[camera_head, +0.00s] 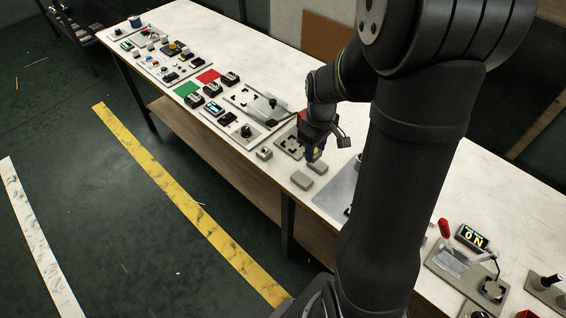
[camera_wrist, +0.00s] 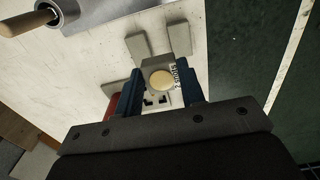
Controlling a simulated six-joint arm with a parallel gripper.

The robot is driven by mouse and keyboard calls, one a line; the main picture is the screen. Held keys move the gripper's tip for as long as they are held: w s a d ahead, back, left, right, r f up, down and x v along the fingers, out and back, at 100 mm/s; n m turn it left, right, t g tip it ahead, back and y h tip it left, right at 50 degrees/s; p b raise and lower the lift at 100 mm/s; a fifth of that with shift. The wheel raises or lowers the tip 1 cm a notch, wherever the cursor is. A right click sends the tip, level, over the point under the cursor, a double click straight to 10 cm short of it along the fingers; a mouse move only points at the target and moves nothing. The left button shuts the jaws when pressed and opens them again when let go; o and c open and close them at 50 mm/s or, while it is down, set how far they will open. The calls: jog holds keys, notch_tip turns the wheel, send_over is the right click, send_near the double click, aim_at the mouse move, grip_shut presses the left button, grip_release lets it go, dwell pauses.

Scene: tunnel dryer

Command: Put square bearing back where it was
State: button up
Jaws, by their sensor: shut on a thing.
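The square bearing, a grey block with a round yellowish face (camera_wrist: 162,78), sits between the two blue fingers of my gripper (camera_wrist: 160,88) in the wrist view. My gripper is shut on it. In the head view, my gripper (camera_head: 314,152) is over the table near its front edge, and the bearing is mostly hidden by the fingers. A grey plate (camera_head: 289,146) with black corner marks lies beside and partly behind my gripper. Some black marks (camera_wrist: 155,101) also show just below the bearing in the wrist view. I cannot tell whether the bearing touches the plate.
Two loose grey blocks (camera_head: 312,168) (camera_head: 301,181) lie close by, toward the front edge. A small grey fixture (camera_head: 264,154) is left of the plate. A panel with a slotted fixture (camera_head: 255,101) stands farther left. A grey sheet (camera_head: 339,187) lies to the right.

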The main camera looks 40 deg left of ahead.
send_over(283, 170)
notch_tip(283, 170, down, 6)
jog(key=shift+r, duration=0.25)
jog(key=shift+f, duration=2)
jog(key=shift+f, duration=0.15)
jog(key=o, duration=1.2)
jog(key=shift+o, duration=0.2)
notch_tip(283, 170, up, 12)
